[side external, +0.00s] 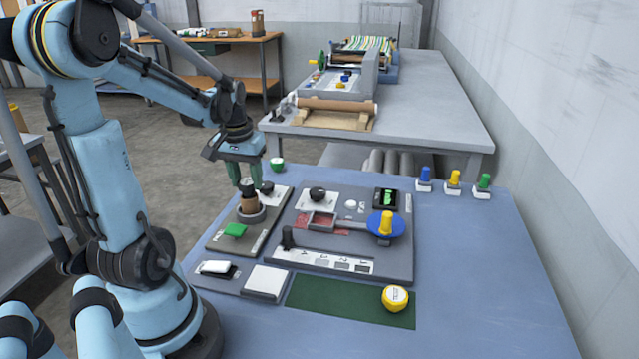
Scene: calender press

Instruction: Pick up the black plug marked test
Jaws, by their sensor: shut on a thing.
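My gripper (246,182) points down with green fingers at the left side of the blue table. No "test" mark is readable from this view. A small dark knob (267,187) stands just right of the fingers.
The central panel holds a blue disc (386,226) with a yellow knob and a black lever (287,238). A yellow round piece (395,298) lies on a green mat (335,301).

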